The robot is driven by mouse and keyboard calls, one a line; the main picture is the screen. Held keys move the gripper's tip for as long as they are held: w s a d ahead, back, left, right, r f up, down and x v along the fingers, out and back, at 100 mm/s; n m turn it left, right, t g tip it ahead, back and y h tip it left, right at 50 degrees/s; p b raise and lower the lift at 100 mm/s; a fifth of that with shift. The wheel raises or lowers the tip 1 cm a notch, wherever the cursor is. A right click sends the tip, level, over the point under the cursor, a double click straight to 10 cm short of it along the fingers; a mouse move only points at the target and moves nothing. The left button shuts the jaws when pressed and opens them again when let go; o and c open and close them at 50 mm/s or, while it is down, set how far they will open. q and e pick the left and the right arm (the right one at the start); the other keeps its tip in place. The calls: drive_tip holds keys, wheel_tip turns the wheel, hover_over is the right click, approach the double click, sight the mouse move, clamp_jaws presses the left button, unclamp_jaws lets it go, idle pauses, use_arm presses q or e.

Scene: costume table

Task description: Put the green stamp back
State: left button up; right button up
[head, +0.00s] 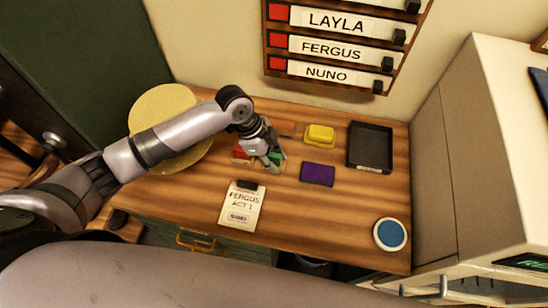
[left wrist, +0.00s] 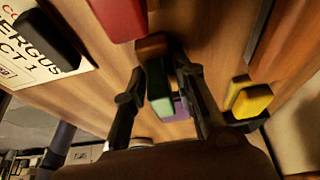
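The green stamp (left wrist: 160,90) shows between the two fingers of my left gripper (left wrist: 163,68) in the left wrist view. In the head view only part of the green stamp (head: 275,158) shows, beside the fingers of my left gripper (head: 269,160). The fingers look spread, one on either side of the stamp. Whether they touch it is hard to tell. A brown block (left wrist: 152,46) shows just beyond the green stamp. My right gripper is not in view.
A red block (head: 240,153) is left of the gripper. A yellow block (head: 320,135), purple pad (head: 317,174) and black tray (head: 370,148) are to the right. A clipped paper (head: 242,206) lies in front. A blue round pad (head: 390,233) is near the front right edge.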

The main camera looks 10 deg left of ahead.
use_arm(q)
drive_tip(key=o, duration=0.4)
drive_tip(key=shift+o, duration=0.2)
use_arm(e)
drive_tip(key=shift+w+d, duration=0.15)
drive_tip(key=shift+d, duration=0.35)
use_arm(q)
drive_tip(key=shift+r, duration=0.1)
drive_tip(key=b+v, duration=0.1)
drive_tip(key=v, duration=1.1)
drive_tip(key=shift+b, duration=0.3)
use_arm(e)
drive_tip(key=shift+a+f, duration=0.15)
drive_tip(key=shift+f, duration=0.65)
use_arm(q)
drive_tip(key=shift+s, duration=0.15)
